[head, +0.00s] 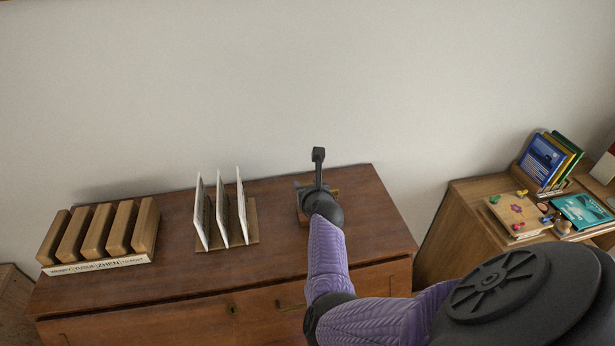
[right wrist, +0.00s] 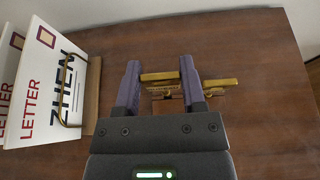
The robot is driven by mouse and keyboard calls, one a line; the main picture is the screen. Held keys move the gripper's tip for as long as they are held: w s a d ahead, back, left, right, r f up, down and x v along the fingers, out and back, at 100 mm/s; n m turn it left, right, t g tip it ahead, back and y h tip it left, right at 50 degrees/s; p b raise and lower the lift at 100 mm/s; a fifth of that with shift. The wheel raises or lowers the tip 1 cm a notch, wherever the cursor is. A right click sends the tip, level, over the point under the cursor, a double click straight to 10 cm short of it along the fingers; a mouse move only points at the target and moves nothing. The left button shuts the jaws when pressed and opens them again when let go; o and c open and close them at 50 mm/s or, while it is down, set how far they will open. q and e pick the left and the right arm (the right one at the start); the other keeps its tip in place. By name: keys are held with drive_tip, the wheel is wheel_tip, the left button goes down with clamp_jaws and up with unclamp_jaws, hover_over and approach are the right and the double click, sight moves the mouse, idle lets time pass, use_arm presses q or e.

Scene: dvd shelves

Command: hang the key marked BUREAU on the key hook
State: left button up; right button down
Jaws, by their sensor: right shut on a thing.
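In the right wrist view, my right gripper (right wrist: 159,74) is over the brown dresser top, its two purple-grey fingers closed on a brass-coloured piece (right wrist: 160,77), which seems to be a key. No BUREAU marking is readable. More brass (right wrist: 217,83) shows right of the fingers; I cannot tell whether it is part of the same piece. In the head view, my right forearm and wrist mostly hide the gripper and a small wooden piece (head: 301,216) on the dresser's right part. I cannot make out the key hook with certainty. My left gripper is not in view.
On the dresser (head: 290,262), a rack with upright white letters (head: 222,215) stands left of my arm, and a labelled holder with wooden blocks (head: 100,236) is farther left. The wall is close behind. A lower cabinet (head: 475,215) with books and small items stands right.

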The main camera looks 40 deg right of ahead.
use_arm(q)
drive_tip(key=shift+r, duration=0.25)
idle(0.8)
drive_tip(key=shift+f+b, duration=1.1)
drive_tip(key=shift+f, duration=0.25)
use_arm(e)
drive_tip(key=shift+f, duration=1.6)
drive_tip(key=shift+c, duration=0.5)
unclamp_jaws()
